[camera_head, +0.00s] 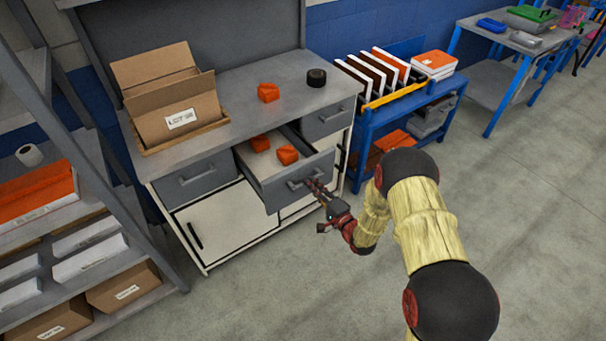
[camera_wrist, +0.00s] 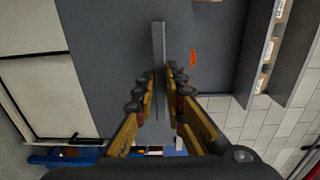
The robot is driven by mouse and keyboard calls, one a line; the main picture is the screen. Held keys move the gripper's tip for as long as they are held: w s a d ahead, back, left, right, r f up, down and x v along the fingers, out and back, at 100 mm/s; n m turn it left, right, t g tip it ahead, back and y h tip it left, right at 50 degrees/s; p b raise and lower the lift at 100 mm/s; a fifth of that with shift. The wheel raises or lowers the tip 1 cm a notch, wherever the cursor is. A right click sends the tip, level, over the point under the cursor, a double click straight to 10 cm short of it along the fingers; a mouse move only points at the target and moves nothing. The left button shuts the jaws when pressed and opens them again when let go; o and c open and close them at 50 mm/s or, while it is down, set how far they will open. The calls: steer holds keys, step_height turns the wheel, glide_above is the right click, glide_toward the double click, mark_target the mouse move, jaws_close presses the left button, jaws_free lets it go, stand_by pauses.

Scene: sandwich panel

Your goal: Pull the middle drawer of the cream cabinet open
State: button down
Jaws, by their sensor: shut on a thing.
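The cream cabinet (camera_head: 228,222) has a grey top and a row of grey drawers under it. The middle drawer (camera_head: 295,188) stands pulled out, with orange objects (camera_head: 287,155) visible inside. Its front also fills much of the wrist view (camera_wrist: 105,50). My gripper (camera_head: 315,188) is at the bar handle on the drawer front. In the wrist view the handle (camera_wrist: 158,50) runs between the two fingers, and my gripper (camera_wrist: 160,95) is shut on it. The fingers partly hide the handle in the head view.
The left drawer (camera_head: 197,179) and right drawer (camera_head: 327,119) are shut. An open cardboard box (camera_head: 180,110), an orange object (camera_head: 268,92) and a black roll (camera_head: 317,77) sit on the top. A blue cart (camera_head: 400,116) stands to the right. The floor in front is clear.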

steer(key=p+v, duration=0.1)
steer(key=v, duration=0.7)
steer(key=shift+s, duration=0.2)
steer(key=shift+d+f, duration=0.1)
steer(key=shift+d, duration=0.05)
steer(key=c, duration=1.8)
jaws_free()
steer(key=shift+w, duration=0.1)
steer(key=shift+c, duration=0.2)
steer(key=shift+d, duration=0.1)
steer(key=v, duration=1.2)
